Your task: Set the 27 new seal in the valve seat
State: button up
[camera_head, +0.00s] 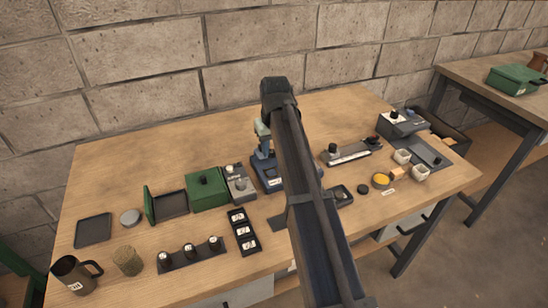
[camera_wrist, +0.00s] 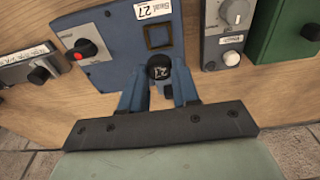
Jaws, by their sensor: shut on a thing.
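My gripper (camera_wrist: 160,88) is shut on a small dark seal (camera_wrist: 160,70) with a round black top and a white label reading 27. The blue valve seat fixture (camera_wrist: 110,52) lies beyond the fingers. It has a dark square recess (camera_wrist: 159,37) and an upside-down label ending in 27. In the wrist view the seal shows just below the recess, apart from it; its height above the plate is unclear. In the head view my gripper (camera_head: 265,150) is over the blue fixture (camera_head: 268,178), and my arm hides part of the area; the seal cannot be made out there.
A black tray with white-labelled pieces (camera_head: 249,245) lies in front. Bare wood lies behind.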

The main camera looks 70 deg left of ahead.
aim_at(271, 172)
jog(key=shift+f, duration=0.2)
jog(key=shift+f, duration=2.9)
jog(key=shift+f, duration=0.45)
jog(key=o, duration=1.3)
jog(key=shift+r, duration=0.15)
jog(key=shift+r, duration=3.4)
